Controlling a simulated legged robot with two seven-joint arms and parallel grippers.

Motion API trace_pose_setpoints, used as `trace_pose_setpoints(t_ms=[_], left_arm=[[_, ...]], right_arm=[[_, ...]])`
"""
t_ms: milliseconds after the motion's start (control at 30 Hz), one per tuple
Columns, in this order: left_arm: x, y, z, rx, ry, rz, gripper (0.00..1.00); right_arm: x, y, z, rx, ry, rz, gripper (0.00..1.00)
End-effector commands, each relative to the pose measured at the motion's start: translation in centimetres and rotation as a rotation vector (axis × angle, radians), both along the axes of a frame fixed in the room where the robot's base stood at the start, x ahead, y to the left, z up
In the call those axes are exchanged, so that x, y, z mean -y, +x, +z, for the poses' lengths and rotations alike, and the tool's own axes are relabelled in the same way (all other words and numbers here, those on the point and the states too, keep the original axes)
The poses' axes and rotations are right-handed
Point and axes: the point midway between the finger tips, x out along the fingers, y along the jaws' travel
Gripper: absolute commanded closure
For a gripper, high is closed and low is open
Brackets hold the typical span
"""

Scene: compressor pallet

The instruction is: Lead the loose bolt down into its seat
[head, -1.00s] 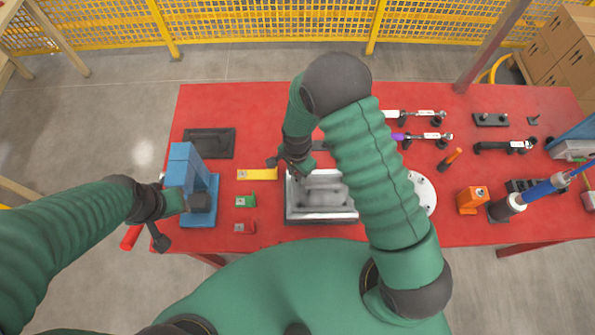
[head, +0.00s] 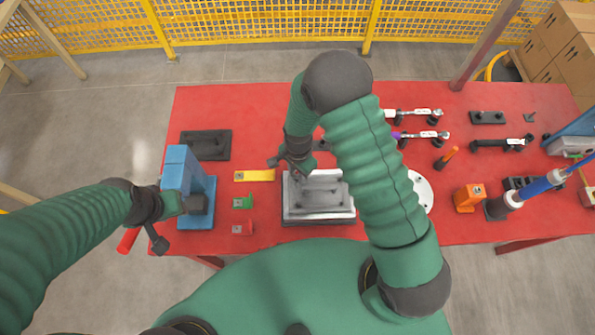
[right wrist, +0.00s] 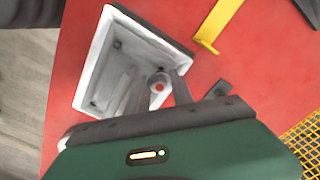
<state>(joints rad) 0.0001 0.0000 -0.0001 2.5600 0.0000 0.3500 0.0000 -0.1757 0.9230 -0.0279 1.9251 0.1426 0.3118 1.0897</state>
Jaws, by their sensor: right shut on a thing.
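A grey metal casting, like an open tray (head: 345,203), sits on the red table in front of me. My right gripper (head: 297,174) is over its far left corner, pointing down. In the right wrist view the casting's pale rim (right wrist: 92,62) and corner holes show. A round grey piece with a red centre (right wrist: 158,86), which looks like the loose bolt, is at the right gripper's fingers (right wrist: 160,92). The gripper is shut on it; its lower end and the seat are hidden. My left gripper (head: 172,204) is beside a blue vise (head: 176,172); its jaws are unclear.
Torque wrenches (head: 420,113) and an orange block (head: 468,197) are on the right.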

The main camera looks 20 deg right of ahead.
Motion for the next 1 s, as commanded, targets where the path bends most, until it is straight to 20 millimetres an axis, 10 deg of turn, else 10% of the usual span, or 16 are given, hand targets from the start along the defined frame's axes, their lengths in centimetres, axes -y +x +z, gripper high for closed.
trace_pose_setpoints(t_ms=[1000], left_arm=[[0.01, 0.0, 0.23, 0.0, 0.0, 0.0, 0.64]], right_arm=[[-0.67, 0.0, 0.0, 0.0, -0.008, -0.001, 1.0]])
